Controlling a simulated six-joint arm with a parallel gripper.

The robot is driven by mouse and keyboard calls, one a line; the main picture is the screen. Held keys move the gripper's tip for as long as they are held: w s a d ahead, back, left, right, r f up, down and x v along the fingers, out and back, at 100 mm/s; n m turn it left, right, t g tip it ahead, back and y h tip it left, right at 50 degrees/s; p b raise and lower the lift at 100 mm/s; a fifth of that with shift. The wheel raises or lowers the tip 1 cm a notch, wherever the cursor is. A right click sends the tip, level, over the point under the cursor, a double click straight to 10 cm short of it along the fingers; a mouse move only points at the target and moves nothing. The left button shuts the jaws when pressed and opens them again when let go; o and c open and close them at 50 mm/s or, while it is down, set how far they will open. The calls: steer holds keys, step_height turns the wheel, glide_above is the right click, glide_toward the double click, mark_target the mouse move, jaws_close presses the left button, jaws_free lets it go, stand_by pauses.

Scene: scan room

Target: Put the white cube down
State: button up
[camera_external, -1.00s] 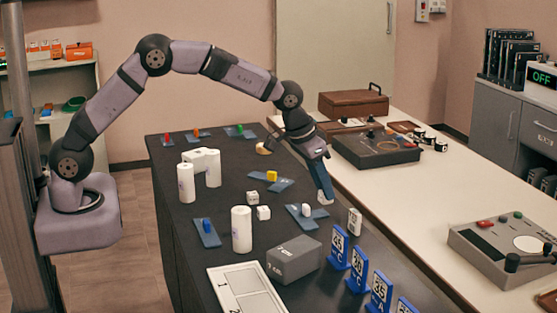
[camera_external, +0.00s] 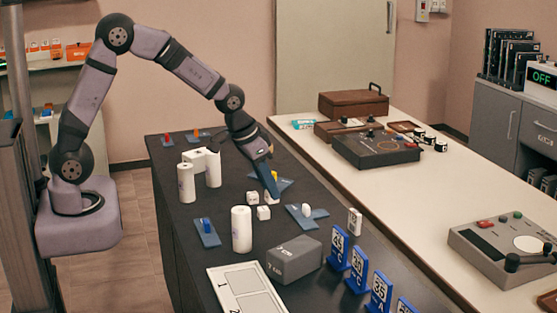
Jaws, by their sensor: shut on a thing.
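My gripper (camera_external: 274,194) points down over the middle of the dark table, shut on a small white cube (camera_external: 275,199) that is mostly hidden by the fingers. Two more white cubes stand close to the left of it: one (camera_external: 252,197) is slightly behind, the other (camera_external: 263,212) in front. Whether the held cube touches the table cannot be told.
A blue piece with a yellow block (camera_external: 276,176) lies just behind my gripper. A blue plate with a white peg (camera_external: 307,213) lies to the right. White cylinders (camera_external: 241,229), (camera_external: 186,183) stand left. A grey box (camera_external: 294,260) stands in front.

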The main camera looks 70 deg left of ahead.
steer(key=shift+w+r+m, duration=0.15)
steer(key=shift+w+m, duration=0.25)
steer(key=shift+f+p, duration=0.6)
steer(key=shift+f, duration=4.4)
steer(key=shift+f, duration=0.1)
steer(key=o, duration=1)
steer(key=shift+v, duration=0.75)
steer(key=v, duration=0.7)
steer(key=b+v, duration=0.1)
steer(key=v, duration=0.2)
steer(key=shift+s+a+r, duration=0.15)
steer(key=shift+a+r, duration=0.1)
steer(key=shift+r, duration=0.05)
steer(key=shift+r, duration=0.1)
